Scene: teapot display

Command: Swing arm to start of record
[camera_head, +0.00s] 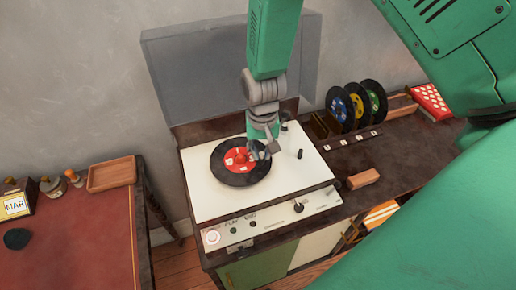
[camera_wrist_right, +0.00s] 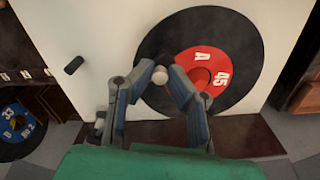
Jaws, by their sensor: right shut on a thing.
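The black record (camera_head: 228,173) with a red label lies on the white turntable (camera_head: 207,207). In the wrist view the record (camera_wrist_right: 245,90) shows "45" and "A" on its label. My right gripper (camera_head: 264,152) comes down from above over the record's right edge. In the wrist view its two fingers (camera_wrist_right: 160,76) are closed around a small pale round piece (camera_wrist_right: 160,74), which seems to be part of the record player's arm. The rest of that arm is mostly hidden by the gripper. My left gripper is not in view.
The raised clear lid (camera_head: 190,75) stands behind the turntable. Knobs (camera_head: 298,207) line its front panel. Several upright records (camera_head: 340,105) stand in a rack at right, near a wooden block (camera_head: 363,179). A red-topped desk (camera_head: 75,240) is at left.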

